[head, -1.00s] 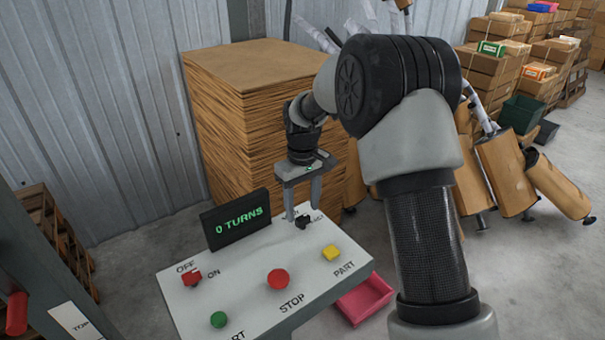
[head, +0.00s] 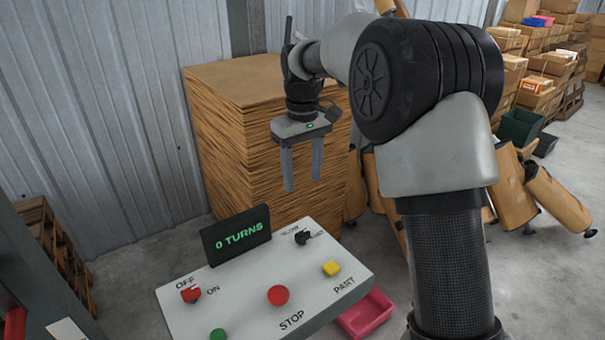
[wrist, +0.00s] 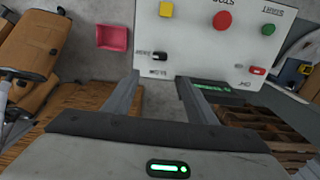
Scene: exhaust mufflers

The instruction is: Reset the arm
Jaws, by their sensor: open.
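My gripper (head: 302,172) is open and empty, fingers pointing down. In the head view it hangs above and behind the control panel (head: 235,298), in front of the cardboard stack. It also shows in the wrist view (wrist: 160,85), its fingers apart with the panel beyond them. The panel carries a black selector knob (head: 302,238), a red OFF/ON switch (head: 190,293), a red STOP button (head: 278,295), a yellow PART button (head: 331,268) and a green button (head: 218,334). A black display (head: 236,236) reads "0 TURNS". My gripper touches none of them.
A tall stack of cardboard sheets (head: 250,90) stands behind the panel. A pink bin (head: 366,314) sits on the floor to its right. Brown mufflers (head: 556,198) lean at the right. A corrugated wall (head: 90,90) closes off the left.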

